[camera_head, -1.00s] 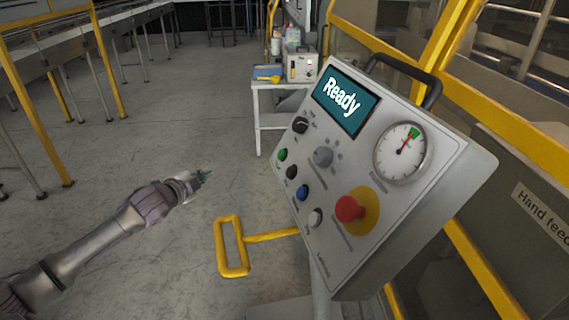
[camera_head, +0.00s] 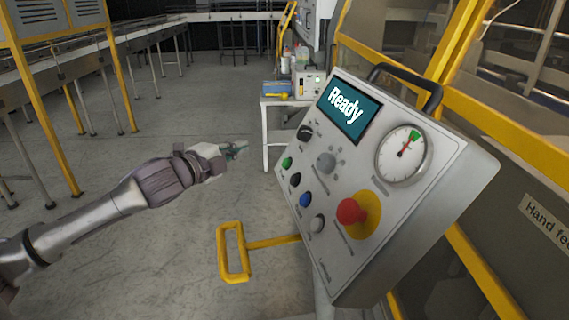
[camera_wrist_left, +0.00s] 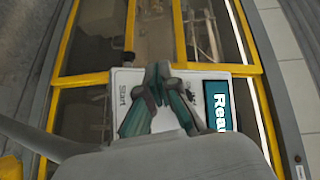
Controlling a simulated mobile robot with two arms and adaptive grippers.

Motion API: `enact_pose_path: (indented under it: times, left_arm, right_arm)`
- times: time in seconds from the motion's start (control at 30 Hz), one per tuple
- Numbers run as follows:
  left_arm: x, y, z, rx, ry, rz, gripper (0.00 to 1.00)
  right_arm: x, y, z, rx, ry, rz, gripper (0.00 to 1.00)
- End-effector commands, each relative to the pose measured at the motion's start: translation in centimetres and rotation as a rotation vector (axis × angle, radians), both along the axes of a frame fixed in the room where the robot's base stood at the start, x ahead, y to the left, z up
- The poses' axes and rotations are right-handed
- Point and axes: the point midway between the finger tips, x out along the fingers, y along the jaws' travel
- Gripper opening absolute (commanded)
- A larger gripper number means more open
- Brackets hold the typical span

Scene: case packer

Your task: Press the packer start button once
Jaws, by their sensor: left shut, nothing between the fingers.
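The packer's control panel (camera_head: 350,240) is a tilted grey box on a post, with a screen (camera_head: 349,106) reading "Ready". A green button (camera_head: 287,162) sits at the top of a column on its left edge, above black, blue and white buttons; its label is too small to read here. My left gripper (camera_head: 240,149) is shut and empty, left of the panel and apart from it, pointing toward it. In the left wrist view the closed fingers (camera_wrist_left: 158,80) are in front of the panel, whose word "Start" (camera_wrist_left: 122,95) shows beside them. My right gripper is not in view.
A red stop knob (camera_head: 351,210) on a yellow disc and a gauge (camera_head: 403,153) are on the panel. A yellow bar handle (camera_head: 233,252) juts out below left. Yellow-framed guarding (camera_head: 500,110) stands behind. Floor left of the panel is free.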

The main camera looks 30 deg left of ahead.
Motion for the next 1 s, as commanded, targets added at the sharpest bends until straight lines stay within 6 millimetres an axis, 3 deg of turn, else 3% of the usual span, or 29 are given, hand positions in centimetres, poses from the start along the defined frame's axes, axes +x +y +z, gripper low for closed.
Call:
enact_pose_path:
  times: [0.17, 0.63, 1.0]
  left_arm:
    - [0.6, -0.5, -0.5, -0.006, -0.003, 0.003, 0.00]
    - [4.3, -4.5, -3.6, -0.005, -0.002, 0.000, 0.00]
    - [5.2, -5.5, -4.4, 0.000, 0.000, 0.000, 0.00]
  right_arm:
    - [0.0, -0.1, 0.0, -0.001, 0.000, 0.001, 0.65]
    - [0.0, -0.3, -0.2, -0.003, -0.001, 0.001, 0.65]
    - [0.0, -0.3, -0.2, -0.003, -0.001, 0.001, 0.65]
